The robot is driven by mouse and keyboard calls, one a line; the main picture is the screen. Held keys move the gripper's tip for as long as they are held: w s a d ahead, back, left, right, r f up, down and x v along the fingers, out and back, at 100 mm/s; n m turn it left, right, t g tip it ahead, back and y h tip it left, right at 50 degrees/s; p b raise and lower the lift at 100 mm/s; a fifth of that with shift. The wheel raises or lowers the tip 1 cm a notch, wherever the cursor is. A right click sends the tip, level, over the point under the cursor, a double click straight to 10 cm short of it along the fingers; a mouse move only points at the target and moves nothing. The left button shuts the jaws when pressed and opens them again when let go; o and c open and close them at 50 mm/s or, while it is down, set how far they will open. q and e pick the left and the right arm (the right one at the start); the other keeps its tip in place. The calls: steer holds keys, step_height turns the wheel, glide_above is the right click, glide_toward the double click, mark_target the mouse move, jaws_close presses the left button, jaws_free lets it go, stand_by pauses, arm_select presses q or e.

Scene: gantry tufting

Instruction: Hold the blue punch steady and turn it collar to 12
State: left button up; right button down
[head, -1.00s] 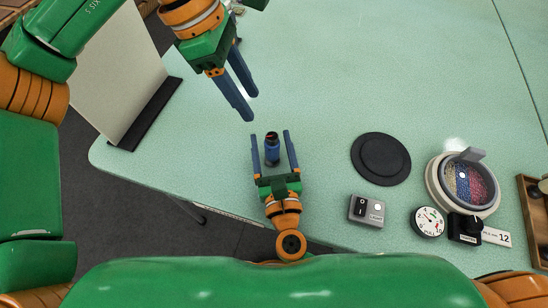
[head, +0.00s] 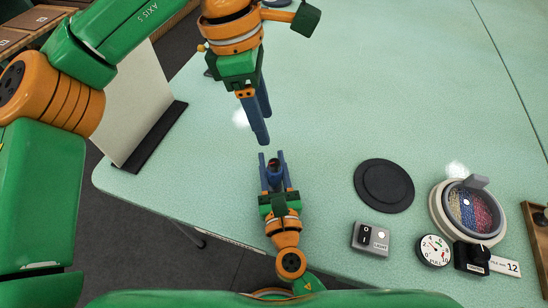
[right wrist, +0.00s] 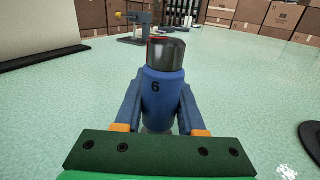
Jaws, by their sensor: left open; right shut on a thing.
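The blue punch (right wrist: 163,92) stands upright in the right wrist view, with a dark metal collar (right wrist: 166,54) on top, a red mark at its upper edge and a 6 on its blue body. My right gripper (head: 273,160) is shut on the blue body, one finger on each side. In the head view the punch top (head: 273,163) shows between its fingertips. My left gripper (head: 261,138) is open and empty, its fingers pointing down just above and beyond the punch. It looks apart from the collar. A label card (head: 505,266) at the right reads 12.
A black round pad (head: 384,186), a switch box (head: 370,238), a PULL dial (head: 433,250), a black knob unit (head: 471,258) and a round grey frame with coloured fill (head: 440,211) stand at the right. A pale upright panel (head: 130,105) stands at the left. The table middle is clear.

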mark_target(277, 163)
arm_select(q)
steer(key=f, duration=0.3)
steer(key=d+f+n+y, duration=0.1)
steer(key=f, duration=0.3)
steer(key=d+f+y, duration=0.1)
steer(key=f, duration=0.2)
steer(key=shift+s+d+f+t, duration=0.2)
steer(key=shift+s+t, duration=0.1)
steer(key=shift+s, duration=0.1)
jaws_close()
